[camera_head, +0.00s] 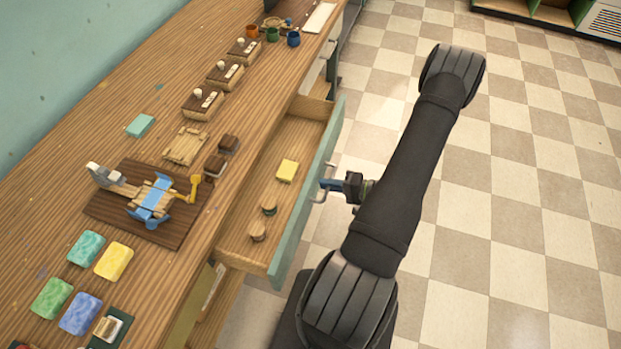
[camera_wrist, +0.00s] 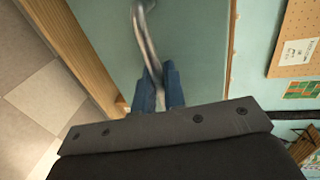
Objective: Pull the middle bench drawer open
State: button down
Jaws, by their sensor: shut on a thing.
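The bench drawer (camera_head: 238,238) with a green front stands pulled well out from under the wooden bench top. Inside it lie a yellow block (camera_head: 288,170) and two small round brush-like pieces (camera_head: 258,231). My gripper (camera_head: 326,185) is at the outer side of the drawer front, shut on the metal bar handle. In the wrist view the blue fingers (camera_wrist: 158,88) close around the handle (camera_wrist: 146,40), against the green drawer front (camera_wrist: 195,40). The fingers hide part of the handle.
The bench top (camera_head: 60,190) carries soap bars (camera_head: 114,261), a dark board (camera_head: 110,213) with a blue and wooden device, several small boxes (camera_head: 203,102) and coloured cups (camera_head: 293,38). The checkered floor (camera_head: 480,230) to the right is clear.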

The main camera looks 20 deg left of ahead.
jog(key=shift+f+v, duration=0.15)
jog(key=shift+v, duration=0.6)
jog(key=shift+f+v, duration=0.15)
jog(key=shift+v, duration=0.55)
jog(key=shift+d, duration=0.1)
jog(key=c, duration=1.6)
grip_release()
jog(key=shift+c, duration=0.2)
jog(key=shift+d, duration=0.1)
jog(key=v, duration=1.7)
